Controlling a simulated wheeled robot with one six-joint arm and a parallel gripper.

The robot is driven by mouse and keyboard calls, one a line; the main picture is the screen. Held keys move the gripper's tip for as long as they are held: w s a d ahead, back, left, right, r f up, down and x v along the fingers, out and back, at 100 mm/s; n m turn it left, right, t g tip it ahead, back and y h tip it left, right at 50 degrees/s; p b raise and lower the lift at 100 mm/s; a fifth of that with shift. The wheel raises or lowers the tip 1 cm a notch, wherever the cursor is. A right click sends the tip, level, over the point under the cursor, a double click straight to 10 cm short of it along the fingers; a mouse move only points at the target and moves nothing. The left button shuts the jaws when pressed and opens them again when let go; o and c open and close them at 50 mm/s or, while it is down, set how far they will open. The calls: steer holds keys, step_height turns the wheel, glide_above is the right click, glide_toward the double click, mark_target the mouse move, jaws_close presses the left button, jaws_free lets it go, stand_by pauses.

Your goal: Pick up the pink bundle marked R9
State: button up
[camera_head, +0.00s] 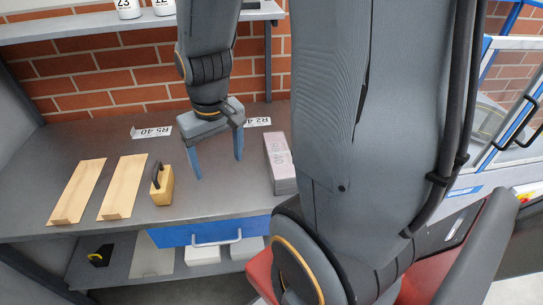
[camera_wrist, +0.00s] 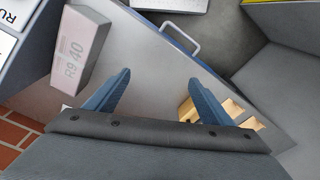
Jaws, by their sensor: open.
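The pink bundle (camera_head: 280,163) lies on the grey worktop, to the right of my gripper, beside my large arm link in the head view. In the wrist view the pink bundle (camera_wrist: 80,48) is at the upper left, and its pale side reads R9 40. My gripper (camera_head: 216,164) is open and empty above the worktop, with its blue fingers pointing down. In the wrist view the gripper (camera_wrist: 160,80) has its fingers spread, with bare worktop between them. The bundle is outside the fingers, apart from them.
A yellow block with a black handle (camera_head: 162,186) and two wooden trays (camera_head: 124,187) stand to the left. Labels R5 40 (camera_head: 152,132) and R2 40 (camera_head: 258,122) are at the back. A blue drawer (camera_head: 210,232) is under the front edge. A brick wall (camera_head: 100,90) stands behind.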

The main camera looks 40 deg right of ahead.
steer(key=w+d+f+m, duration=0.2)
steer(key=d, duration=0.6)
steer(key=m+g+b, duration=0.1)
steer(key=m+b, duration=0.1)
steer(key=m, duration=0.1)
glide_toward(279, 153)
step_height(279, 153, down, 5)
steer(key=shift+s+d+f, duration=0.1)
steer(key=shift+s+d, duration=0.05)
steer(key=shift+d+f, duration=0.2)
steer(key=shift+f+p, duration=0.3)
steer(key=shift+f, duration=0.05)
steer(key=shift+w+a+f+p, duration=0.15)
steer(key=shift+f+p, duration=0.3)
steer(key=shift+f, duration=1.25)
steer(key=shift+w+a+f+p, duration=0.1)
steer(key=shift+f+p, duration=0.35)
steer(key=shift+f, duration=1.25)
jaws_close()
